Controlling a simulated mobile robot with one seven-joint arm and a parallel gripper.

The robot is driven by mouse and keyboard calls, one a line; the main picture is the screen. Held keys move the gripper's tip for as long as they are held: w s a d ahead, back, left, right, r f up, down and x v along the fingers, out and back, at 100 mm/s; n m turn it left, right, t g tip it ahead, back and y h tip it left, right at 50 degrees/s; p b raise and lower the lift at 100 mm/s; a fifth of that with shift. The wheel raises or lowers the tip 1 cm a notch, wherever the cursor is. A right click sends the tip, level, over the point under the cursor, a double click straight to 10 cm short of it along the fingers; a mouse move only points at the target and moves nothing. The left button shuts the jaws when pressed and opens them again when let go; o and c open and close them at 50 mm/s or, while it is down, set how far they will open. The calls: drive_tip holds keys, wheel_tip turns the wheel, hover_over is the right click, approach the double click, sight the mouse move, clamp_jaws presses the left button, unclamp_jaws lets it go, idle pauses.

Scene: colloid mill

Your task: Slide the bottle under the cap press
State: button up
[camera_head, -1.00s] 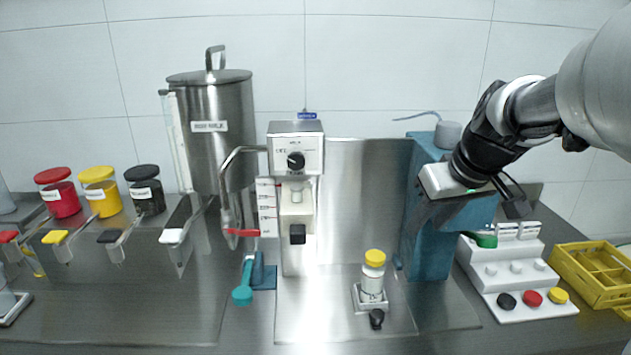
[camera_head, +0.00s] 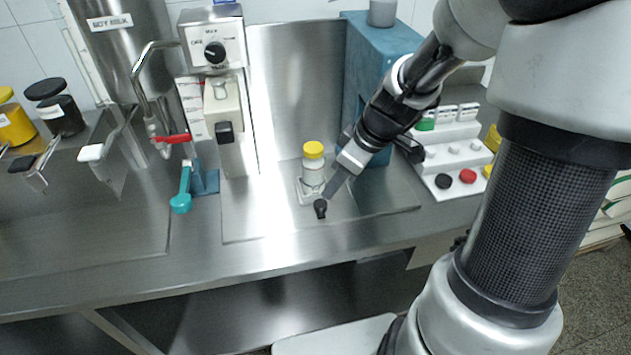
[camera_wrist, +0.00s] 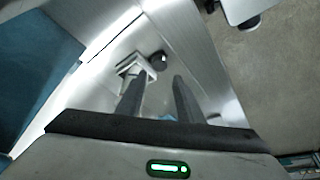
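The bottle (camera_head: 313,174) is white with a yellow cap and stands upright on a small pale holder (camera_head: 303,195) on the steel counter. A black knob (camera_head: 320,208) sits at the front of the holder. It also shows in the wrist view (camera_wrist: 158,58), beyond my fingers. My gripper (camera_head: 331,194) points down to the left, just right of the holder and close to the knob. In the wrist view my gripper (camera_wrist: 158,82) has its two fingers apart with nothing held between them. A teal machine (camera_head: 362,45) stands behind; I cannot tell whether it is the cap press.
A steel mixer with a dial (camera_head: 214,53) and a red-handled spout (camera_head: 172,139) stands left. A teal scoop (camera_head: 181,201) lies left of the bottle. A white stepped rack (camera_head: 452,160) with coloured caps is at the right. The counter's front edge is close before the knob.

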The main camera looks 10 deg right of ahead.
sight(321, 203)
drive_tip(key=x, duration=0.8)
drive_tip(key=shift+w+a+f+b, duration=0.1)
drive_tip(key=shift+f+b, duration=0.25)
drive_tip(key=shift+b, duration=0.05)
clamp_jaws()
